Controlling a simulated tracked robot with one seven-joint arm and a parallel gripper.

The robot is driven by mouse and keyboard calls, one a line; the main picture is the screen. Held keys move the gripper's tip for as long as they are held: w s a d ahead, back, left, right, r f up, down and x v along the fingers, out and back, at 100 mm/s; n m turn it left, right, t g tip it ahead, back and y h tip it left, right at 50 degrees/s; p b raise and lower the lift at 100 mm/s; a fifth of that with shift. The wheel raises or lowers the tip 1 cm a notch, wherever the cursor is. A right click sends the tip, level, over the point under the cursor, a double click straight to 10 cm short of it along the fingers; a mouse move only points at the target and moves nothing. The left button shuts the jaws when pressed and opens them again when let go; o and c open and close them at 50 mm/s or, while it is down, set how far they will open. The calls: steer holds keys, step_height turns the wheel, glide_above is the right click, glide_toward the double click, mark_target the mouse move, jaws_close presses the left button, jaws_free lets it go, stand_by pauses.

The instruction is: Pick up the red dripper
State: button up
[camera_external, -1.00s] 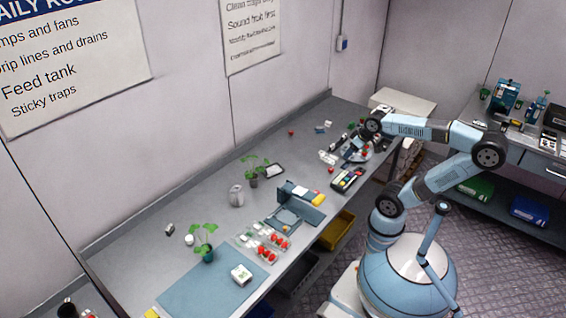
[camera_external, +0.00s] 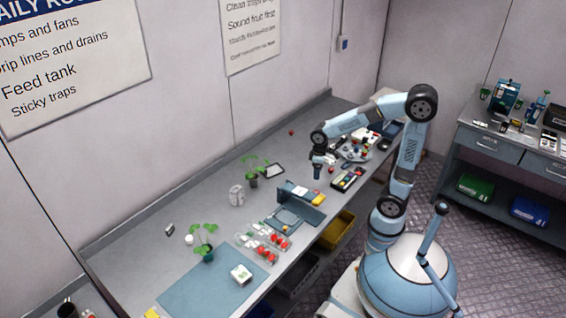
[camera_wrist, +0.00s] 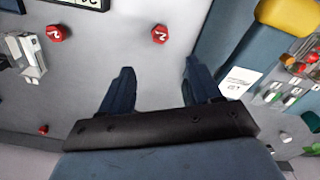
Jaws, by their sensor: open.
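Several small red pieces that match a red dripper show in the wrist view. One red dripper (camera_wrist: 159,34), hexagonal with a white mark like a 2, lies on the grey bench ahead of the gap between my fingers. A similar red piece (camera_wrist: 57,33) lies at upper left, and a smaller red piece (camera_wrist: 43,129) at lower left. In the external view a red dripper (camera_external: 331,170) shows just right of my gripper (camera_external: 317,174). My gripper also shows in the wrist view (camera_wrist: 158,80), open, with nothing between its fingers.
A blue tray (camera_external: 309,213) and clear boxes of red berries (camera_external: 262,241) lie left of and nearer than my gripper. A dark case with coloured parts (camera_external: 347,179) is at its right. Bare bench lies behind.

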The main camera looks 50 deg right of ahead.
mark_target(316, 191)
step_height(316, 191, down, 14)
steer(key=shift+w+a+r, duration=0.1)
stand_by(0.7)
steer(key=shift+c, duration=0.4)
steer(key=c, duration=1)
